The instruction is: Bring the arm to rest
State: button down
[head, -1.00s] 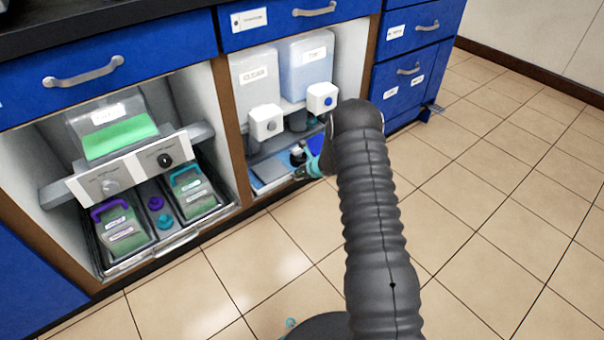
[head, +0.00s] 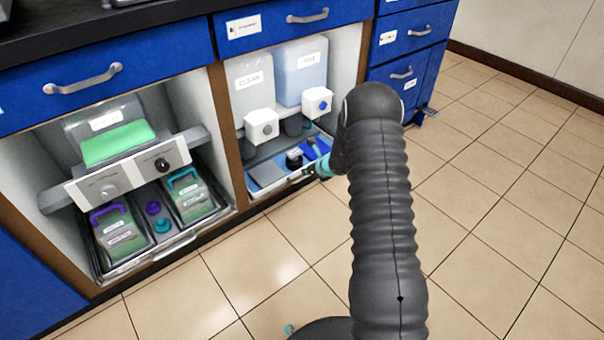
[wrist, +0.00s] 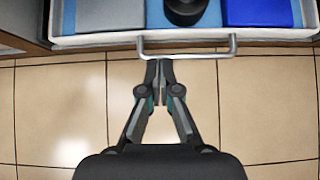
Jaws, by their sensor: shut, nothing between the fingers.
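My gripper (wrist: 160,90) is shut and empty in the wrist view. Its fingertips point at the silver handle (wrist: 187,45) of a white pull-out tray (wrist: 95,40); I cannot tell whether they touch it. In the head view my dark ribbed arm reaches toward the right-hand cabinet bay and hides most of the gripper. Only a little of the teal part near my wrist shows, by the tray's front.
The tray holds a grey pad (wrist: 110,14), a black round object (wrist: 185,10) and a blue block (wrist: 257,12). Two labelled containers, clear (head: 252,85) and bluish (head: 300,72), stand above. The left bay has a bioreactor tray (head: 160,250). Tiled floor (head: 520,220) is free at right.

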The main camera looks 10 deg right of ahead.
jog(key=s+a+n+g+y, duration=0.25)
jog(key=s+a+n, duration=0.25)
jog(key=s+n, duration=0.35)
jog(key=s+a+r+n+g+p, duration=0.1)
jog(key=s+a+r+n+g, duration=0.2)
jog(key=s+r+n, duration=0.65)
jog(key=s+r+n+t+h+p, duration=0.1)
jog(key=s+r+n+h+p, duration=0.2)
jog(key=s+r, duration=1.2)
jog(key=s+d+r+n+t+h+p, duration=0.1)
jog(key=s+r+n, duration=0.9)
jog(key=r, duration=1)
jog(key=s+t+h+p, duration=0.1)
jog(key=s+h+p, duration=0.1)
jog(key=s, duration=0.2)
jog(key=shift+s+d+r, duration=0.15)
jog(key=shift+s+d, duration=0.05)
jog(key=shift+s, duration=0.15)
